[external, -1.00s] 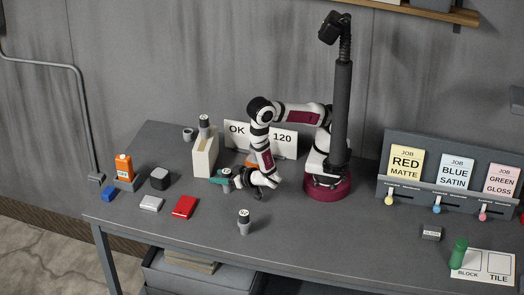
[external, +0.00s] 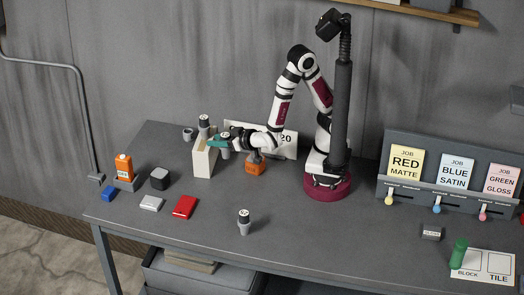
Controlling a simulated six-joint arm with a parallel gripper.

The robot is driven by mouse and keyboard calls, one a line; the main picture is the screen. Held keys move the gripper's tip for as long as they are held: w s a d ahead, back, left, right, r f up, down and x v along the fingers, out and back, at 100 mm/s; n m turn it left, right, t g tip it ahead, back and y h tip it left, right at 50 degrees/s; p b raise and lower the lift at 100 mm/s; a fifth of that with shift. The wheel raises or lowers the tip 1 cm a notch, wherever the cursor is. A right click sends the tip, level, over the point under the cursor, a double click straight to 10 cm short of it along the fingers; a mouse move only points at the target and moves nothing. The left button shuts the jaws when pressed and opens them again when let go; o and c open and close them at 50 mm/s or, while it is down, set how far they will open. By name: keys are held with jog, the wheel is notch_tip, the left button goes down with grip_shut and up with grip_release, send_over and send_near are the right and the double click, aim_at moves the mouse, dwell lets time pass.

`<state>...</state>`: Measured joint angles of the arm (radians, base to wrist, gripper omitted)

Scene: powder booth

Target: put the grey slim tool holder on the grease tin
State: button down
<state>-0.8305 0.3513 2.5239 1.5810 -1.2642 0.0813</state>
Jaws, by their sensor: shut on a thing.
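My gripper (external: 223,143) has teal fingers shut on a slim grey tool holder (external: 226,152) with a dark top. It holds the holder roughly upright, raised above the table beside the tall cream block (external: 205,163). The fingers hide part of the holder. A similar one (external: 204,124) stands at the cream block. I cannot surely pick out the grease tin; a small dark labelled item (external: 431,234) lies at the right, its lettering too small to read.
An orange object (external: 256,168) stands below my wrist. A small grey cup (external: 188,134), a black-and-grey block (external: 160,179), a red box (external: 185,207) and an orange bottle (external: 124,167) are at the left. A job-card rack (external: 450,200) stands right. The front middle is mostly clear.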

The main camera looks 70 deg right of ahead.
notch_tip(320, 180, up, 7)
jog(key=w+d+f, duration=0.1)
jog(key=w+d, duration=0.3)
jog(key=w, duration=0.7)
jog(key=w+d, duration=0.3)
jog(key=w, duration=0.7)
jog(key=w+a+f, duration=0.1)
jog(key=a+f, duration=0.2)
jog(key=f, duration=0.2)
jog(key=w+a+f, duration=0.1)
jog(key=a+f, duration=0.3)
jog(key=f, duration=0.1)
jog(key=w+a+f, duration=0.1)
jog(key=a+f, duration=0.3)
jog(key=f, duration=0.1)
jog(key=shift+w+f, duration=0.1)
jog(key=shift+f, duration=0.15)
jog(key=shift+f, duration=0.1)
